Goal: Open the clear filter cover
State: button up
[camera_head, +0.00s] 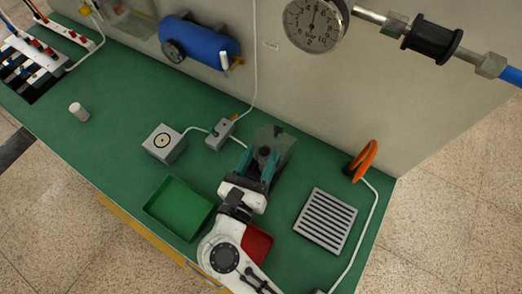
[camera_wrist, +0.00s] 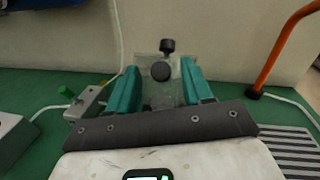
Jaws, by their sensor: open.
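The clear filter cover (camera_wrist: 150,60) appears in the wrist view as a see-through panel with dark round knobs (camera_wrist: 161,71). It stands just beyond and between my gripper's fingers. In the head view a see-through grey box (camera_head: 275,136) is at the same spot, at the back of the green bench. My gripper (camera_head: 258,162) is open, with its two teal fingers apart on either side of the box's near side. It also shows in the wrist view (camera_wrist: 161,82). I cannot tell whether the fingers touch the cover. The cover's lower part is hidden by my gripper.
A grey switch box (camera_head: 220,134) with a cable is left of my gripper. A green tray (camera_head: 178,207) and a red tray (camera_head: 257,243) lie nearer. A slotted grey plate (camera_head: 326,220) and an orange ring (camera_head: 363,161) are right. A wall (camera_head: 330,95) stands behind.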

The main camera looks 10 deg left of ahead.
jog(key=shift+w+d, duration=0.15)
jog(key=shift+w, duration=0.3)
grip_shut()
dwell(0.5)
